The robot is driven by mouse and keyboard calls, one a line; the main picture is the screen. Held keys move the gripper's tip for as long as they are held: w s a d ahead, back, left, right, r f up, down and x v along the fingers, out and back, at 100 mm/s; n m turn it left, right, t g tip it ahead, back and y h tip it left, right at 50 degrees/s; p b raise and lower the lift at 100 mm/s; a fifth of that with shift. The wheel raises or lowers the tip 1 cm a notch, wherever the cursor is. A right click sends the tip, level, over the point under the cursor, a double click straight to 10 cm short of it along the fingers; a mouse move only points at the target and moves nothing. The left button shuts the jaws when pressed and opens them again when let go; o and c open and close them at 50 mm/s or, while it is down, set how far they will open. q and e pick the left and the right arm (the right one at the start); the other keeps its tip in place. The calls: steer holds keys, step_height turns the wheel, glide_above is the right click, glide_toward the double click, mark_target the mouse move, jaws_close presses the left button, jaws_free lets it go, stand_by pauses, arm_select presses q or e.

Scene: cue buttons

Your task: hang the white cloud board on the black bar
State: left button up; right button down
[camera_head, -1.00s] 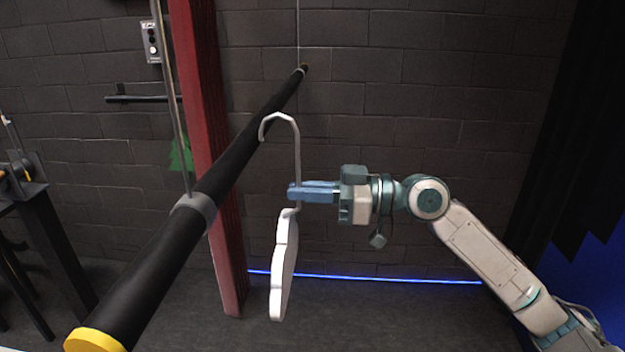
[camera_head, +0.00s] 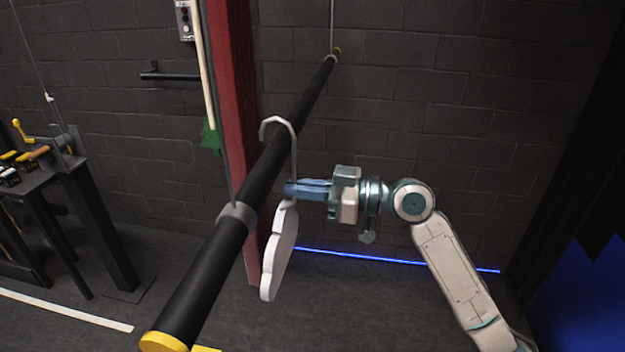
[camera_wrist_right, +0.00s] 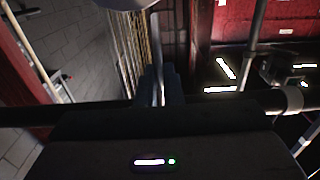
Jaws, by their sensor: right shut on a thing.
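The white cloud board (camera_head: 281,250) hangs upright below its grey hook (camera_head: 279,121), seen nearly edge-on. My right gripper (camera_head: 290,189) is shut on the hook's stem, just above the board. The black bar (camera_head: 262,180) slants from the near lower left to the far wall. In the head view the hook's curve arches across the top of the bar, with its tip on the bar's left side and its stem on the right. I cannot tell whether the hook touches the bar. The stem also shows between my fingers in the right wrist view (camera_wrist_right: 157,62). My left gripper is out of view.
A grey collar (camera_head: 237,215) with a hanging cable sits on the nearer part of the bar. A red post (camera_head: 231,100) stands behind the bar. A dark bench (camera_head: 45,175) with yellow-handled parts is at the left. Floor to the right is clear.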

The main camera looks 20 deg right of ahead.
steer(key=shift+f+b, duration=1.35)
steer(key=shift+b, duration=0.25)
